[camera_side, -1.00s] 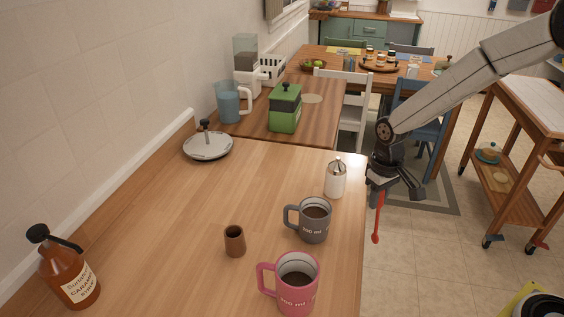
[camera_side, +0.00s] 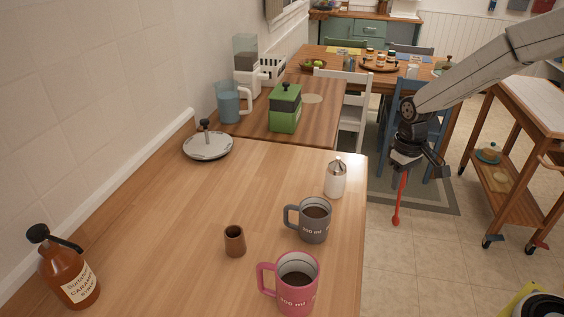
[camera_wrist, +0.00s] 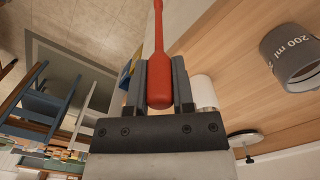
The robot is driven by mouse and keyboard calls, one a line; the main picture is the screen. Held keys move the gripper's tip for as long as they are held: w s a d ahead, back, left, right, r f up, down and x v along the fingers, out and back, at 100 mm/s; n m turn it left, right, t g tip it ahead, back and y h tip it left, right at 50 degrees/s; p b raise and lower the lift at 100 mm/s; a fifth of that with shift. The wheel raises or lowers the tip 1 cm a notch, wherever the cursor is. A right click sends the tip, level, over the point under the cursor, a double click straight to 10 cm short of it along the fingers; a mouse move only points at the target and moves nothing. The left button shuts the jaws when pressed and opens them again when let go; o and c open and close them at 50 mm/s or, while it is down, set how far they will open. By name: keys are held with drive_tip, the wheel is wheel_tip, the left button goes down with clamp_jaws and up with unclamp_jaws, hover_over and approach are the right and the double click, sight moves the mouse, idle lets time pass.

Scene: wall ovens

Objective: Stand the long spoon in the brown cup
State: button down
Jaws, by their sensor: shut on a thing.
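The long red spoon (camera_side: 400,198) hangs down from my gripper (camera_side: 407,168), beyond the right edge of the wooden table in the side view. In the wrist view my gripper (camera_wrist: 159,82) is shut on the thick end of the spoon (camera_wrist: 160,65); its other end runs out of the top of that view. The small brown cup (camera_side: 234,242) stands upright on the table, left of the mugs and well to the left of my gripper. The brown cup does not show in the wrist view.
A grey mug (camera_side: 312,222), a pink mug (camera_side: 294,284) and a white dispenser (camera_side: 336,178) stand between my gripper and the brown cup. A caramel bottle (camera_side: 68,268) stands at the left, a lid (camera_side: 207,147) at the back. The table (camera_side: 170,220) is clear around the cup.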

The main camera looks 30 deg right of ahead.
wheel_tip(320, 180, up, 18)
drive_tip(key=w+a+n+t, duration=0.1)
drive_tip(key=w+a+n, duration=0.1)
drive_tip(key=w+a, duration=0.45)
drive_tip(key=w+a+n, duration=0.2)
drive_tip(key=w+a, duration=0.1)
drive_tip(key=a, duration=0.7)
drive_tip(key=w+a+n+y, duration=0.1)
drive_tip(key=a+n, duration=0.4)
drive_tip(key=a, duration=1.7)
wheel_tip(320, 180, down, 15)
drive_tip(key=shift+d, duration=0.3)
drive_tip(key=shift+f, duration=0.2)
drive_tip(key=shift+c, duration=2.4)
unclamp_jaws()
drive_tip(key=shift+r, duration=0.1)
wheel_tip(320, 180, up, 12)
drive_tip(key=s+d, duration=0.1)
